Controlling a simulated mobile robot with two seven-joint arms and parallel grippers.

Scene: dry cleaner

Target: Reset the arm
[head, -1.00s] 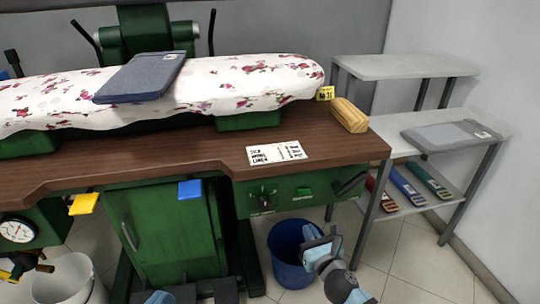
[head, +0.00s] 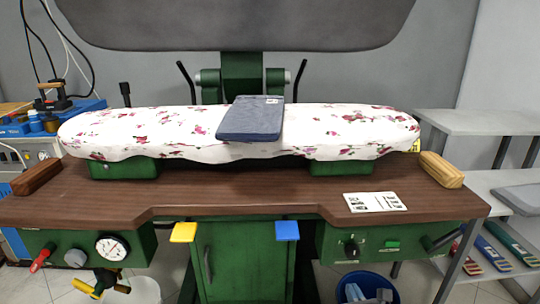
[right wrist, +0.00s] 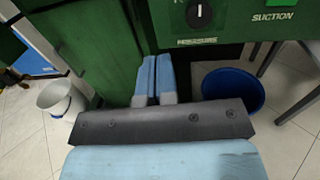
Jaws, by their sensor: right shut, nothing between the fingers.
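My right gripper (head: 354,292) shows only at the bottom edge of the head view, in front of the green press cabinet and by the blue bucket. In the right wrist view its light blue fingers (right wrist: 154,80) lie side by side, shut and empty, pointing toward the green cabinet front. The blue bucket (right wrist: 234,90) is to the right of the fingers on the floor, apart from them. Most of my right arm is out of view in the head view. My left gripper does not show in either current view.
A folded dark blue garment (head: 252,120) lies on the floral ironing board (head: 340,125). The wooden worktop (head: 270,188) has yellow (head: 184,232) and blue (head: 286,230) pedals or tabs at its front. A grey shelf (head: 480,122) stands at right. A white bucket (right wrist: 62,99) is at left.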

